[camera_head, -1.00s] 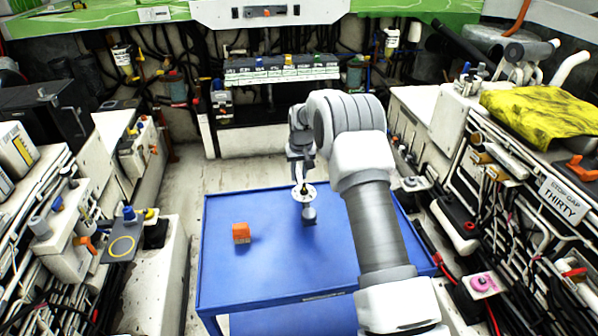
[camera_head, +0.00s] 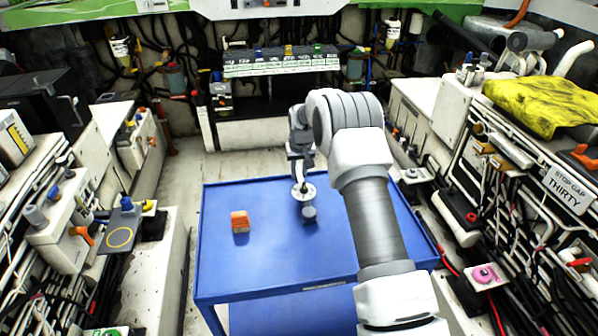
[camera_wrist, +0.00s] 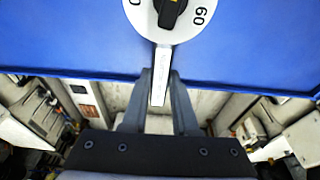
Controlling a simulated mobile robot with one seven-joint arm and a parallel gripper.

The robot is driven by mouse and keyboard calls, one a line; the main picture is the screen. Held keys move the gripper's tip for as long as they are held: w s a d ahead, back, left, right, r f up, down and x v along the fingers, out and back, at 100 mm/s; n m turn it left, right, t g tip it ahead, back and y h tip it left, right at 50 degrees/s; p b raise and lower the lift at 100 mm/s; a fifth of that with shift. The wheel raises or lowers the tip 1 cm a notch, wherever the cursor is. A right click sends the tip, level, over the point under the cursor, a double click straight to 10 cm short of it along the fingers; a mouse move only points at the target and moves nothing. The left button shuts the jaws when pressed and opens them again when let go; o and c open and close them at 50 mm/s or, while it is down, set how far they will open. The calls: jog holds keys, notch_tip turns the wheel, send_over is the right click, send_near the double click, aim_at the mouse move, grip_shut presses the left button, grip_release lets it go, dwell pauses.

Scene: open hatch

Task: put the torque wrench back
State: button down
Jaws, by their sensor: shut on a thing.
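The torque wrench (camera_head: 304,193) has a round white dial with a black centre knob and a narrow pale handle. My gripper (camera_head: 301,178) is shut on the handle, with the dial toward the viewer, over the far part of the blue table. In the wrist view, the two dark fingers of my gripper (camera_wrist: 161,78) flank the handle, and the wrench's dial (camera_wrist: 193,30) with its printed numbers is cut off by the top edge. A small dark grey piece shows below the dial in the head view; I cannot tell whether it touches the table.
The blue table (camera_head: 265,265) holds an orange block (camera_head: 240,222) at its left; much of its top is clear. A dark panel with a yellow ring (camera_head: 119,239) is at the left. White equipment, pipes and a yellow cloth (camera_head: 542,106) line the right. A pale floor strip lies beyond the table.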

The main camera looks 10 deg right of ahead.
jog(key=shift+f, duration=0.15)
dwell(0.5)
jog(key=c, duration=0.6)
grip_release()
jog(key=shift+f, duration=0.1)
